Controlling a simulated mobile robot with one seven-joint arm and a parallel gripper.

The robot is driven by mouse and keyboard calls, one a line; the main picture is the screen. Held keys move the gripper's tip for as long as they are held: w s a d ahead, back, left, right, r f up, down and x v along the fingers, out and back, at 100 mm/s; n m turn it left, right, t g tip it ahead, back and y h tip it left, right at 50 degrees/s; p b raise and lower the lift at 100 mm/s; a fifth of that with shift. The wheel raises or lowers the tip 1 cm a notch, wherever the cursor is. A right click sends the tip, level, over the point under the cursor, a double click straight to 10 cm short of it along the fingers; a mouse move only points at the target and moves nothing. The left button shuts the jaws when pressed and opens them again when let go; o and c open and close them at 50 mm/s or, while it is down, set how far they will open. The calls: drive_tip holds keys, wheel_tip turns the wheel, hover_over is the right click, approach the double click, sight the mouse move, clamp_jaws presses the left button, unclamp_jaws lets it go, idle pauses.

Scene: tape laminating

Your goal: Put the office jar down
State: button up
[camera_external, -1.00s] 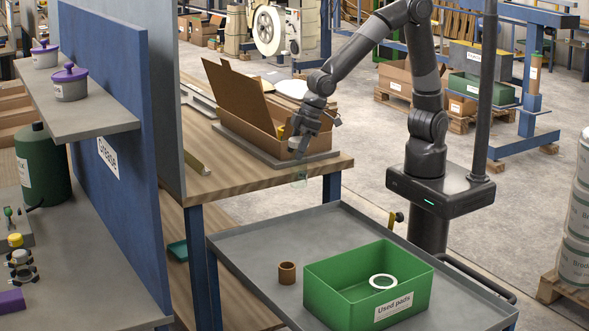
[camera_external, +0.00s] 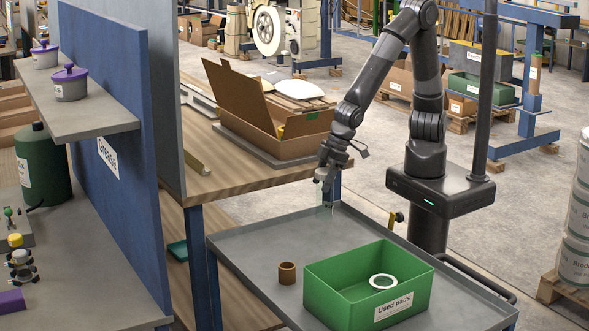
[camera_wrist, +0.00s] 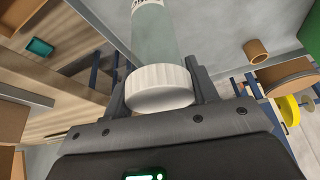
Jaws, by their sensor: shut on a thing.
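The office jar is a clear, greyish cylinder with a white ribbed lid. In the wrist view the jar (camera_wrist: 157,38) points away from my gripper (camera_wrist: 160,82), whose two fingers are shut on the lid from both sides.
On the cart stand a brown ring-shaped cup (camera_external: 287,273) and a green bin (camera_external: 340,300) labelled "Used pads" with a white ring inside. Behind left is a wooden bench (camera_external: 225,182) with an open cardboard box (camera_external: 262,135). The cart's far middle is clear.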

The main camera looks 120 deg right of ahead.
sight(320, 203)
drive_tip(key=shift+w+a+f, duration=0.15)
drive_tip(key=shift+a+f, duration=0.25)
drive_tip(key=shift+a, duration=0.05)
drive_tip(key=shift+f, duration=2)
drive_tip(key=o, duration=1.3)
drive_tip(key=shift+c, duration=0.2)
